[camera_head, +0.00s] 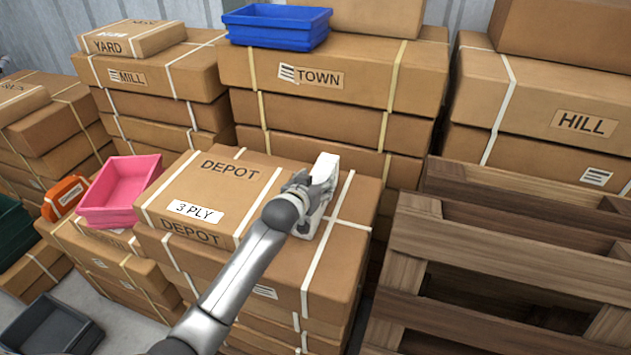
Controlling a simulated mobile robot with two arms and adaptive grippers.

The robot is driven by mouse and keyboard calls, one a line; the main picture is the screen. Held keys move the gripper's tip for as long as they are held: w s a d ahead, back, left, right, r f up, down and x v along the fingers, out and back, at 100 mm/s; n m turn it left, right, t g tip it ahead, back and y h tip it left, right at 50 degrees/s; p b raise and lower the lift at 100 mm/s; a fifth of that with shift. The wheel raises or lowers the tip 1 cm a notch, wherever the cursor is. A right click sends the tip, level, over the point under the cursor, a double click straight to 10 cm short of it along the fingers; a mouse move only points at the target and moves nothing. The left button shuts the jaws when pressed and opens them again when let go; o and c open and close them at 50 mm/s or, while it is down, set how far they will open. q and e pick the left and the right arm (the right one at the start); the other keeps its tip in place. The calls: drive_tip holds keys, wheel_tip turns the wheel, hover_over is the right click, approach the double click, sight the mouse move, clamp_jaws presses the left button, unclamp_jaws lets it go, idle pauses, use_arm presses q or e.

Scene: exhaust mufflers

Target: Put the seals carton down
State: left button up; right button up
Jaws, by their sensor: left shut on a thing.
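My right gripper is not in view.
A pink tray (120,192) and an orange case (66,198) sit left of the DEPOT stack. A blue tray (276,26) lies on the TOWN stack behind. Wooden pallets (470,240) stand at the right. The left part of the DEPOT box top is clear.

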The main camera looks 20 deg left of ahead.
use_arm(q)
drive_tip(key=shift+f, duration=0.1)
drive_tip(key=o, duration=1.3)
